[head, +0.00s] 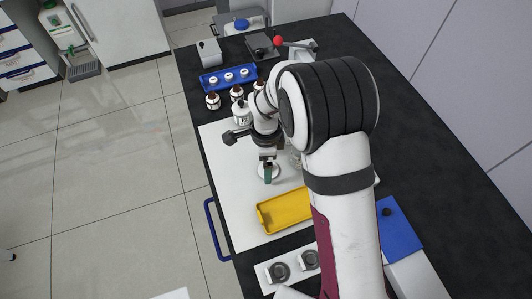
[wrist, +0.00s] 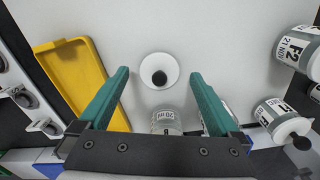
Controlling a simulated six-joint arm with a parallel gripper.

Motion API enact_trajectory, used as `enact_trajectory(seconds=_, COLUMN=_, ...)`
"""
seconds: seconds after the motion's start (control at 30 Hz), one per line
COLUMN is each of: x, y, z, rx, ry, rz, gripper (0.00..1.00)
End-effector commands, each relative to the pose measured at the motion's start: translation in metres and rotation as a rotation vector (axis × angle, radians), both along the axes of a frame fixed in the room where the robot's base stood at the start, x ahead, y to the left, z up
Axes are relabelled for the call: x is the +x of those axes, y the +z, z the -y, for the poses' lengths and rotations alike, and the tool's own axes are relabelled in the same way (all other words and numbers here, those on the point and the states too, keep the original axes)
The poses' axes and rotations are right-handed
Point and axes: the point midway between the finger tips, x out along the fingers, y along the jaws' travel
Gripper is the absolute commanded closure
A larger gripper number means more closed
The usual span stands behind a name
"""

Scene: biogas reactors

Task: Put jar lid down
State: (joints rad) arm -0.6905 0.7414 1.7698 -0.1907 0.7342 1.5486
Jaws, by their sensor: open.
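The jar lid (wrist: 146,65) is a white round piece with a dark centre. In the wrist view it lies on the white mat, between and a little beyond my fingertips. In the head view a white disc that appears to be it (head: 260,173) shows partly behind the teal fingers. My gripper (wrist: 159,74) is open, with clear gaps between both fingers and the lid; it also shows in the head view (head: 268,174), pointing down. A clear jar (wrist: 166,121) with a printed label shows between the fingers, nearer the gripper's base. Its lower part is hidden.
A yellow tray (wrist: 75,75) lies left in the wrist view and also shows in the head view (head: 284,210). Labelled bottles (wrist: 298,50) stand at the right. A blue rack (head: 228,78) and small bottles (head: 213,101) stand toward the back. White mat (head: 236,200) is clear left of the tray.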

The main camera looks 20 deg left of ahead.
Motion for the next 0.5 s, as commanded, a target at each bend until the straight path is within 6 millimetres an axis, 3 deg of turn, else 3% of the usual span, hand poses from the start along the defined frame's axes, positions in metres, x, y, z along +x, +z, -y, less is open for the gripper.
enact_trajectory(seconds=0.1, x=0.001, y=0.036, z=-0.001, rx=0.004, ry=0.000, rz=0.006, gripper=0.02)
enact_trajectory(seconds=0.3, x=0.001, y=0.084, z=-0.001, rx=0.002, ry=-0.001, rz=0.002, gripper=0.02)
enact_trajectory(seconds=0.5, x=0.000, y=0.101, z=0.000, rx=0.000, ry=0.000, rz=0.000, gripper=0.02)
